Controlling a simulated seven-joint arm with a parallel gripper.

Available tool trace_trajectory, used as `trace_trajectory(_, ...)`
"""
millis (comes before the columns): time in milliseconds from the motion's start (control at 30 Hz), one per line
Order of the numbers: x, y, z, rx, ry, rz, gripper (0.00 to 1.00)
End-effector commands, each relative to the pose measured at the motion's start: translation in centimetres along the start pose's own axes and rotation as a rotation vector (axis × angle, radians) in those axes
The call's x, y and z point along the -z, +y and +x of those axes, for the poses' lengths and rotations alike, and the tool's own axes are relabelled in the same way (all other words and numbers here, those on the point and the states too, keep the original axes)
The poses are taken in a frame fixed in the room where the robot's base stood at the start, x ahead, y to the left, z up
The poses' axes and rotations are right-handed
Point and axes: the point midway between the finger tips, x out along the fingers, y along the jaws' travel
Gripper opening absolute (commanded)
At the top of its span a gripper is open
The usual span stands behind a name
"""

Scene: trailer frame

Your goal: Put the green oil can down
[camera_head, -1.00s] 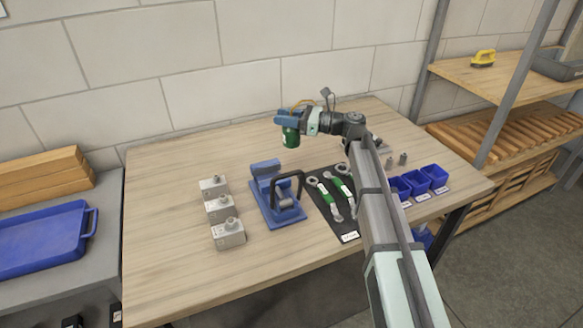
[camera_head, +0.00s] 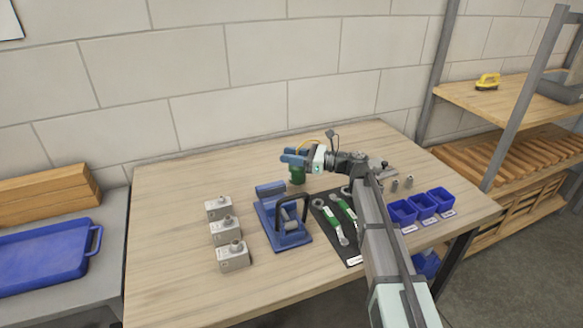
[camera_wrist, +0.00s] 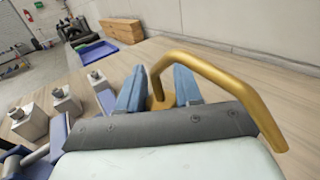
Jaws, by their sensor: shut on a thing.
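The green oil can (camera_head: 297,175) is at the back middle of the wooden bench, just behind the blue bench device (camera_head: 283,215). My gripper (camera_head: 292,158) is over its top and shut on it. In the wrist view, my blue fingers (camera_wrist: 158,90) stand on both sides of the brass part of the can, and its bent brass spout (camera_wrist: 215,72) curves over to the right. The green body is hidden there. The can looks about upright and very low over the bench top; I cannot tell whether its base touches.
Several grey metal blocks (camera_head: 226,229) stand in a row at left. A dark mat (camera_head: 333,228) with green-marked wrenches and blue bins (camera_head: 423,206) are at right. The bench (camera_head: 165,200) is clear at left and back left.

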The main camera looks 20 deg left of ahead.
Motion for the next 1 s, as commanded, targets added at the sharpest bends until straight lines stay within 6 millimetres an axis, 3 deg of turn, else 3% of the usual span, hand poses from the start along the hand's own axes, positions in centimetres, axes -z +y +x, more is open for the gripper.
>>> trace_trajectory(300, 3.7, 0.0, 0.0, 0.000, -0.002, 0.001, 0.00)
trace_trajectory(533, 4.2, 0.0, 0.0, -0.001, 0.004, -0.001, 0.00)
trace_trajectory(567, 4.3, 0.1, 0.0, -0.001, 0.005, -0.001, 0.35)
trace_trajectory(800, 4.3, 0.1, 0.0, -0.001, 0.004, 0.000, 0.58)
trace_trajectory(1000, 4.1, 0.0, 0.0, 0.000, 0.001, 0.000, 0.60)
